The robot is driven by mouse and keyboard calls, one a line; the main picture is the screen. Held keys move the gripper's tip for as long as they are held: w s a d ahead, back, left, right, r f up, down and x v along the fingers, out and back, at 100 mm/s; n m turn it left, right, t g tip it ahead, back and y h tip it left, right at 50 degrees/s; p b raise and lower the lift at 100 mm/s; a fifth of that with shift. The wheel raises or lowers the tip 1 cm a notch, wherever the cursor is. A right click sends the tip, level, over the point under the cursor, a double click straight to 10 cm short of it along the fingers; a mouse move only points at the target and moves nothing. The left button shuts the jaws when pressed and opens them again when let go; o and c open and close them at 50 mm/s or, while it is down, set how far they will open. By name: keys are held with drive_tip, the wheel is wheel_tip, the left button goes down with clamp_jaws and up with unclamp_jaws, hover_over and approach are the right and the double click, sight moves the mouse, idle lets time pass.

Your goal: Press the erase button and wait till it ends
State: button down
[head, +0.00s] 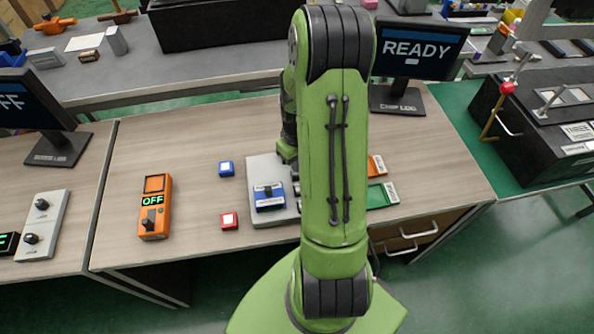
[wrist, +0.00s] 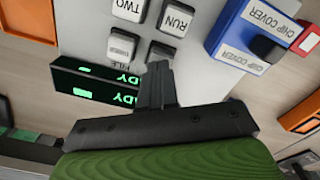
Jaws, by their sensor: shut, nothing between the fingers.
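In the wrist view, my gripper (wrist: 157,70) is shut and empty, its fingertips over the grey programmer panel (wrist: 92,35). No readable ERASE label shows. I cannot tell whether the fingertips touch a key. A black display (wrist: 95,85) has green letters, partly covered, ending in ADY. The monitor (head: 418,48) reads READY.
A blue chip cover (head: 268,197) sits on the panel, also in the wrist view (wrist: 248,42). An orange OFF switch box (head: 155,205), a blue block (head: 226,168) and a red block (head: 229,221) stand left. Orange and green pieces (head: 378,195) lie right of my arm.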

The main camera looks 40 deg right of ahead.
drive_tip(key=shift+f+b, duration=0.55)
drive_tip(key=shift+f, duration=0.15)
drive_tip(key=shift+r, duration=0.1)
wheel_tip(320, 180, up, 8)
drive_tip(key=p, duration=0.6)
idle(0.3)
